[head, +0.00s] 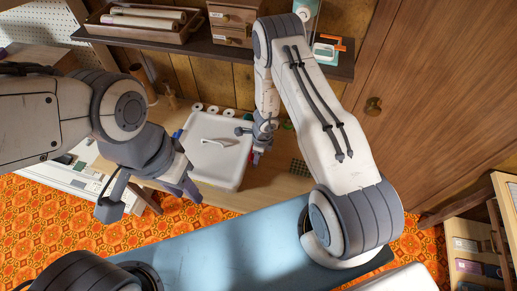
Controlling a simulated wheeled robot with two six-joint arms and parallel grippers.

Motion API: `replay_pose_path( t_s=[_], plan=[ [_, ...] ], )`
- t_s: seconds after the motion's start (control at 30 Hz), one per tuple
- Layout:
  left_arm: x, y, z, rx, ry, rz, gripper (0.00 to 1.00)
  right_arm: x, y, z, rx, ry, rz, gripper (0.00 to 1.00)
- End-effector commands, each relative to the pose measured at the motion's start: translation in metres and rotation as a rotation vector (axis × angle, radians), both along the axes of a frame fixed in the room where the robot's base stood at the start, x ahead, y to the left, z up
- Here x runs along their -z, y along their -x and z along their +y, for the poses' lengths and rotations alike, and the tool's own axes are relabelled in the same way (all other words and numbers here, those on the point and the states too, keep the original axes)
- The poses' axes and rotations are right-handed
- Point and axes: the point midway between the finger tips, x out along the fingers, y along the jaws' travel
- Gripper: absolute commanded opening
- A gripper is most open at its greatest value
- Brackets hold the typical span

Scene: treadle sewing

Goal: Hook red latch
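A white lidded box (212,165) with a pale handle (218,142) on top stands on the wooden bench. A blue piece (177,134) shows at its left edge.
Several thread spools (213,109) stand behind the box. A dark shelf (150,43) above holds a wooden tray, small drawers (232,30) and an orange-edged item (330,43). A wooden door (430,90) is at right.

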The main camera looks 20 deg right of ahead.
Motion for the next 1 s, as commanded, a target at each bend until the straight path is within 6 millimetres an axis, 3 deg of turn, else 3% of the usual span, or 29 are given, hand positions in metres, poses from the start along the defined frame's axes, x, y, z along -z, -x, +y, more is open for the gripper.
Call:
replay_pose_path(
  t_s=[0.03, 0.1, 0.33, 0.97, 1.0],
  plan=[
    [-0.019, 0.0, 0.0, 0.0, 0.0, 0.0, 0.36, -0.01, -0.003, 0.002, -0.001, 0.006, -0.001, 0.02],
    [-0.03, 0.0, 0.0, 0.001, 0.0, 0.0, 0.36, -0.01, -0.003, 0.002, 0.0, 0.016, 0.003, 0.02],
    [-0.053, 0.0, 0.0, 0.001, 0.0, 0.0, 0.36, -0.006, -0.002, 0.002, 0.001, 0.041, 0.013, 0.02],
    [-0.061, 0.0, 0.0, 0.001, -0.001, 0.001, 0.36, -0.002, 0.0, 0.003, 0.0, 0.052, 0.018, 0.01],
    [-0.061, 0.0, 0.0, 0.001, -0.001, 0.001, 0.36, -0.002, 0.0, 0.003, 0.0, 0.051, 0.019, 0.64]
  ],
)
